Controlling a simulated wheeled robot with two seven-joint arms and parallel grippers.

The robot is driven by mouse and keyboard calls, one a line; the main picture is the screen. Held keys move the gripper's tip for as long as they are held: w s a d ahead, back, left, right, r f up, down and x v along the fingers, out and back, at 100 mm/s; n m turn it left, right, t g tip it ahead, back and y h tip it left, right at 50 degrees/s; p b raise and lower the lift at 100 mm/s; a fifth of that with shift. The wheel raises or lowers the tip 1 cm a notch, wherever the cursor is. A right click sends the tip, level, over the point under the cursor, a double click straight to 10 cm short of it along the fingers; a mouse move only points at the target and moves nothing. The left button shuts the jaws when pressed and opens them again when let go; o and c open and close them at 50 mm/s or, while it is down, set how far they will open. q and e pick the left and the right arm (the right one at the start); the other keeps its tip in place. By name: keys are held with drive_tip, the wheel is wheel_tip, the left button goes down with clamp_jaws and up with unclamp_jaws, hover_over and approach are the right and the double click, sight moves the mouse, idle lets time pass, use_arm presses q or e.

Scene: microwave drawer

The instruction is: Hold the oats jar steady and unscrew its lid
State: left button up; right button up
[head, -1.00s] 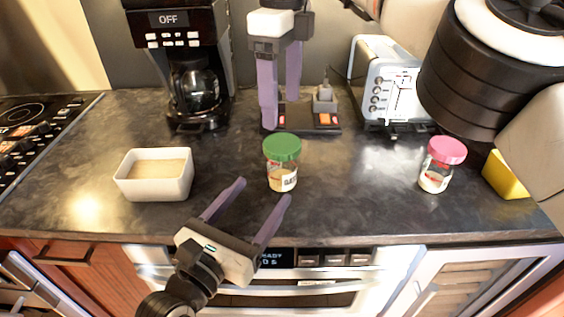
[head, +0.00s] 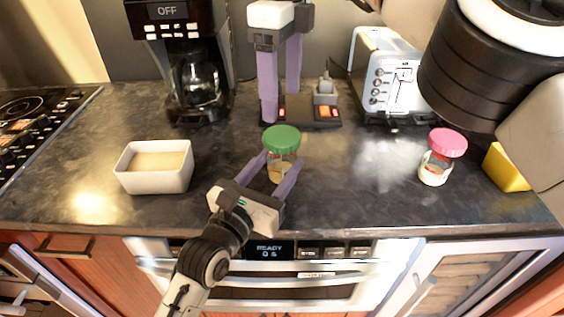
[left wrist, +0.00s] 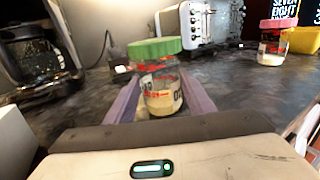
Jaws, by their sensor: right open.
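The oats jar (head: 279,172) stands upright on the dark counter, with its green lid (head: 281,139) on. Its glass body and label also show in the left wrist view (left wrist: 161,95). My left gripper (head: 281,168) comes from the front, with one purple finger on each side of the jar's body below the lid. The fingers look closed against the glass; the exact contact is partly hidden. My right gripper (head: 281,108) points down behind the jar, open and empty, its fingers apart from the lid.
A white bowl (head: 153,181) is at left, a coffee maker (head: 190,60) behind it. A toaster (head: 388,80) stands at the back right. A pink-lidded jar (head: 440,158) and a yellow block (head: 506,168) are at right. The counter between the jars is clear.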

sight(282, 135)
use_arm(q)
clamp_jaws()
use_arm(e)
drive_tip(key=m, duration=1.3)
drive_tip(key=shift+m, duration=0.4)
drive_tip(key=m, duration=0.8)
drive_tip(key=shift+m, duration=0.3)
drive_tip(key=m, duration=1.3)
drive_tip(key=shift+f+m, duration=0.35)
drive_tip(key=shift+m, duration=0.05)
wheel_tip(282, 135, down, 7)
drive_tip(key=shift+f, duration=0.15)
